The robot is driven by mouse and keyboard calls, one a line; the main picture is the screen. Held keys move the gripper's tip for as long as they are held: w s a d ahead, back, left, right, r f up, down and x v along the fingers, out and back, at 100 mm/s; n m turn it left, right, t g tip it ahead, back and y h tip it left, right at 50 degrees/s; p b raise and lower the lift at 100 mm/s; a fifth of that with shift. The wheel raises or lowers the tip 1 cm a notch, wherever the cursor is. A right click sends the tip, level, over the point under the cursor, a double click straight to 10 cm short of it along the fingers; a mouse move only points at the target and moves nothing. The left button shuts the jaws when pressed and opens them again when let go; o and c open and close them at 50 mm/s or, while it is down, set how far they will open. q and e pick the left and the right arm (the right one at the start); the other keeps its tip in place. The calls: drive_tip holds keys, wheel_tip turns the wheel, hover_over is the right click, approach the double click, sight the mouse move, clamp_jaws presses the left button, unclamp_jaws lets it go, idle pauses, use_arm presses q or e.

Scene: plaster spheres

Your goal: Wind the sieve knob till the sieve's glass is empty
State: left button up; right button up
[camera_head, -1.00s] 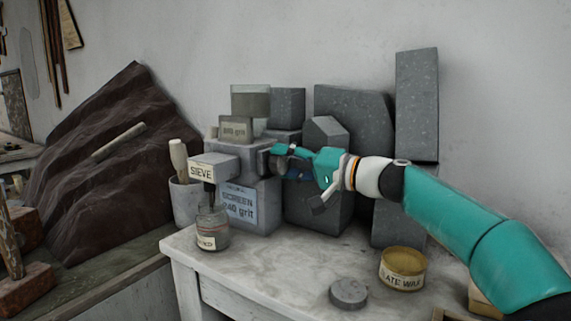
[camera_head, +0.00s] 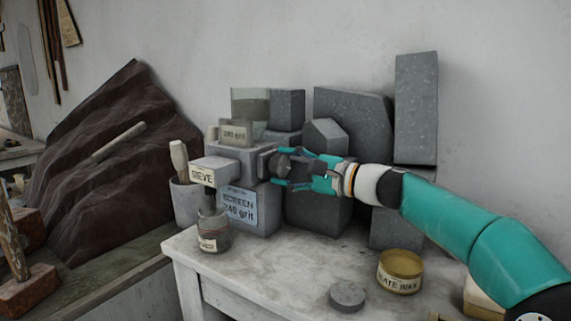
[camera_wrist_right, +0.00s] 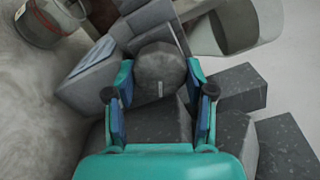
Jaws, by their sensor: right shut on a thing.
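The grey sieve (camera_head: 215,168) with a SIEVE label stands on a block marked 240 grit. Its clear glass (camera_head: 250,104) on top holds grey powder in its lower part, with clear space above; it also shows in the right wrist view (camera_wrist_right: 232,28). A glass jar (camera_head: 214,235) with grey content stands below the spout. The dark round knob (camera_head: 282,163) is on the sieve's right side. My right gripper (camera_head: 291,169) is shut on the knob; in the wrist view its fingers flank the knob (camera_wrist_right: 160,72). My left gripper is not in view.
Grey stone blocks (camera_head: 355,115) stand close behind my right gripper. A wax tin (camera_head: 400,272) and a grey disc (camera_head: 347,295) sit on the pale bench (camera_head: 270,270). A pot (camera_head: 187,203) with a wooden-handled tool stands left of the sieve. The bench's front middle is clear.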

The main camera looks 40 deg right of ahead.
drive_tip(key=shift+f+m+p, duration=0.3)
drive_tip(key=shift+f+m, duration=0.05)
drive_tip(key=shift+m, duration=0.65)
drive_tip(key=o, duration=1.1)
drive_tip(key=shift+d, duration=0.1)
drive_tip(key=shift+r, duration=0.1)
drive_tip(key=shift+s+d+r, duration=0.1)
drive_tip(key=shift+s+d, duration=0.1)
drive_tip(key=shift+s, duration=0.25)
drive_tip(key=v, duration=1.1)
drive_tip(key=shift+a, duration=0.1)
